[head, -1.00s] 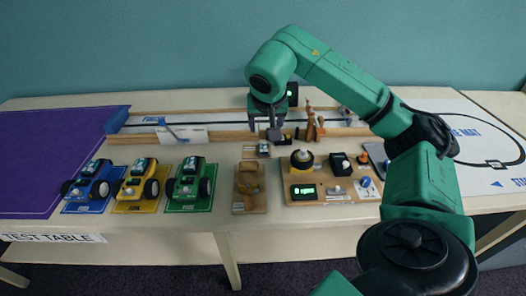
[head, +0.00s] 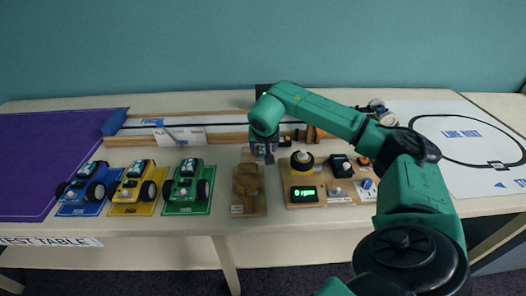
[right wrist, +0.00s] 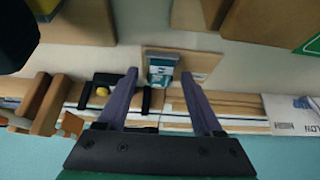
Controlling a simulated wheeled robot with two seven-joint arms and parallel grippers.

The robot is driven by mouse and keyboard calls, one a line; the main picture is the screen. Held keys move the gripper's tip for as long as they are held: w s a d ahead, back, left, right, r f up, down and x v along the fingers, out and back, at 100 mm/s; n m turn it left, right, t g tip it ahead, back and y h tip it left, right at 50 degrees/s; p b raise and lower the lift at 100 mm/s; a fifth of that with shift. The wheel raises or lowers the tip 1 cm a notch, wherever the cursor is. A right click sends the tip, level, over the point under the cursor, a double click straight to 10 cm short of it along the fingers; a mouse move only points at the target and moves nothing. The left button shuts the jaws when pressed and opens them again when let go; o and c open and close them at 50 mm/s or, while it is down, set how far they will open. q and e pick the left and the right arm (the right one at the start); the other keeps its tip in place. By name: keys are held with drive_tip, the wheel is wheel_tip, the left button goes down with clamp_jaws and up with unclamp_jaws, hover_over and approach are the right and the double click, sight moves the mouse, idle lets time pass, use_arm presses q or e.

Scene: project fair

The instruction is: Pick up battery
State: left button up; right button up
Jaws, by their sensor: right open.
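The battery (right wrist: 161,70) is a small teal and white block on a small wooden holder (right wrist: 205,62) in the right wrist view. My right gripper (right wrist: 160,76) is open, with its two purple-grey fingers pointing toward the battery. The fingertips appear one on each side of it, and I cannot tell how far above it they are. In the head view my right gripper (head: 263,157) is over the holder's place on the table and hides most of the battery. My left gripper is not in view.
Blue (head: 87,185), yellow (head: 135,185) and green (head: 188,187) cars stand on plates at left. A wooden stand (head: 249,195) is in front of the gripper. A board with a green display (head: 303,193) is at its right. A long wooden track (head: 220,139) runs behind.

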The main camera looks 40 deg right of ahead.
clamp_jaws()
drive_tip(key=shift+r, duration=0.2)
